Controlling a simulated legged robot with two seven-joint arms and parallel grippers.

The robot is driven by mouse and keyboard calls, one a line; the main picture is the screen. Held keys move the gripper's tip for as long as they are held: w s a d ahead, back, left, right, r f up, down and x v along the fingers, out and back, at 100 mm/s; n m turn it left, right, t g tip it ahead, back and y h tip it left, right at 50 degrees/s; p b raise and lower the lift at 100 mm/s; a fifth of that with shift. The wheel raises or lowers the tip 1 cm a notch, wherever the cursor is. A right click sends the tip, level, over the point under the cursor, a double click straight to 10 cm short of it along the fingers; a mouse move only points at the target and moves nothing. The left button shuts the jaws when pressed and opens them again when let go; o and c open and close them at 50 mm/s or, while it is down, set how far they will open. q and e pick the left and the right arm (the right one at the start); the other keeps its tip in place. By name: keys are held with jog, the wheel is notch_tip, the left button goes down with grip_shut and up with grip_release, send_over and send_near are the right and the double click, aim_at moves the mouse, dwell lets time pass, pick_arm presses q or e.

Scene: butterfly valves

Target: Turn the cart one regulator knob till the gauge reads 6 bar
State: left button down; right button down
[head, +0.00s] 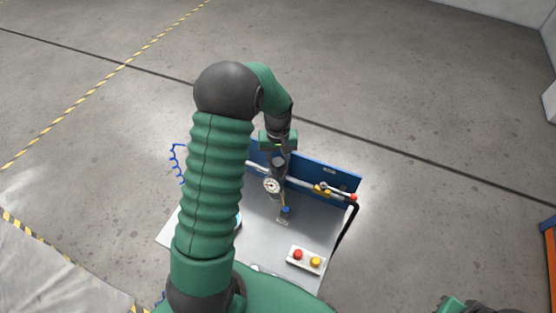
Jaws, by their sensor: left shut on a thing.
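My left gripper (279,156) is at the blue back panel (335,178) of the cart, seen from above, and is shut on the regulator knob. The knob is mostly hidden between the fingers, so its angle cannot be told. The round white gauge (271,186) is just below the gripper in the picture. Its face is turned to me, but the needle and scale are too small to read. A dark green part of my right arm (468,304) shows at the bottom right edge; its jaws cannot be made out.
The grey cart top (262,238) carries a button box (306,260) with a red and a yellow button. A yellow fitting with a red-ended lever (338,193) is right of the gauge. A blue coiled hose (177,165) hangs at the left. The floor behind is clear.

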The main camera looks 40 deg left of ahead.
pick_arm(q)
jog(key=m, duration=0.3)
jog(key=shift+w+m, duration=0.1)
jog(key=shift+m, duration=0.2)
jog(key=m, duration=0.4)
jog(key=shift+r+m+p, duration=0.1)
jog(key=shift+m+p, duration=0.2)
jog(key=m+p, duration=0.1)
jog(key=m, duration=0.3)
jog(key=m+p, duration=0.1)
jog(key=m, duration=0.3)
jog(key=m+p, duration=0.1)
jog(key=m, duration=0.2)
jog(key=shift+m, duration=0.4)
jog(key=m+p, duration=0.2)
jog(key=m, duration=0.1)
jog(key=shift+m, duration=0.3)
jog(key=m+p, duration=0.2)
jog(key=m, duration=0.1)
jog(key=shift+m, duration=0.3)
jog(key=shift+m+p, duration=0.65)
jog(key=shift+m, duration=0.95)
